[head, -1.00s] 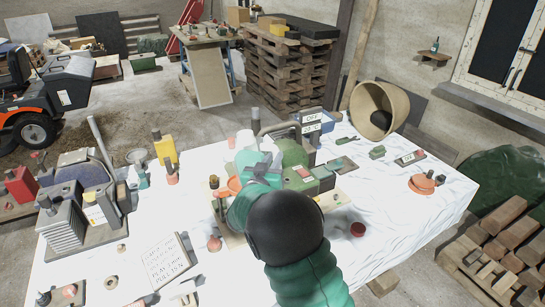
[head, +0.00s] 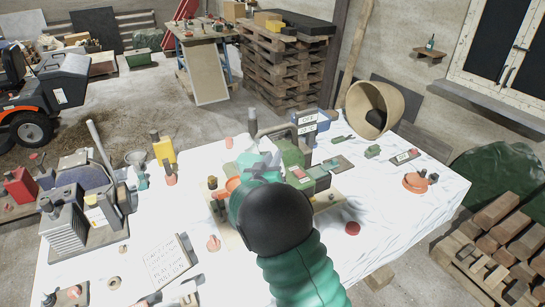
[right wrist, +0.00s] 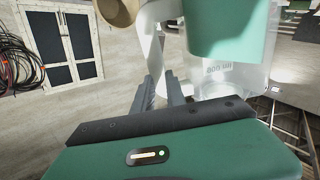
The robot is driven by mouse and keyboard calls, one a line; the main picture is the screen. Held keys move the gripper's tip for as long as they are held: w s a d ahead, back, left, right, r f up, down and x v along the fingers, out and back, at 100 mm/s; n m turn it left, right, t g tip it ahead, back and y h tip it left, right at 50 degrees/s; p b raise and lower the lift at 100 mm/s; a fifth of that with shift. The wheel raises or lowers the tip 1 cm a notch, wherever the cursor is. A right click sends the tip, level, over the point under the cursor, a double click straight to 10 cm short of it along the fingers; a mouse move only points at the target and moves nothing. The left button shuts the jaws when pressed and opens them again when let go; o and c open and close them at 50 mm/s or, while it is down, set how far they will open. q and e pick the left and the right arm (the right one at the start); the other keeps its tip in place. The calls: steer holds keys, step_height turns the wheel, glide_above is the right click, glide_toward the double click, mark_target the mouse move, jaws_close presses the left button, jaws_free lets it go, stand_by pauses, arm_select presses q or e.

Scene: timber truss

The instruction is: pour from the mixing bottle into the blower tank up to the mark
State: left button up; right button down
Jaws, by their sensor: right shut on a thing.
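My right gripper (head: 260,168) is in the middle of the table in the head view, mostly behind its own dark wrist. In the right wrist view its fingers (right wrist: 163,95) are closed on the white handle of the mixing bottle (right wrist: 228,75), a translucent bottle with a teal part and upside-down lettering. In the head view the arm largely hides the bottle. The green blower (head: 293,158) stands on a wooden board just beyond my right gripper. Its tank opening, the mark and any liquid level cannot be made out. My left gripper is not in view.
A grey machine (head: 70,222) with a white-labelled block and a written card (head: 167,260) are at the left. A yellow can (head: 164,151) and funnel (head: 135,158) stand behind. A tan tub (head: 372,108) is at the back right.

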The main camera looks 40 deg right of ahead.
steer(key=shift+s+r+n+p, duration=0.2)
steer(key=shift+r+n+p, duration=0.4)
steer(key=shift+p, duration=0.35)
steer(key=shift+r, duration=0.1)
steer(key=shift+r+n+p, duration=0.3)
steer(key=shift+n+p, duration=0.1)
steer(key=shift+p, duration=0.55)
steer(key=shift+r, duration=0.1)
steer(key=shift+p, duration=0.35)
steer(key=shift+r+n+p, duration=0.2)
steer(key=shift+n+p, duration=0.3)
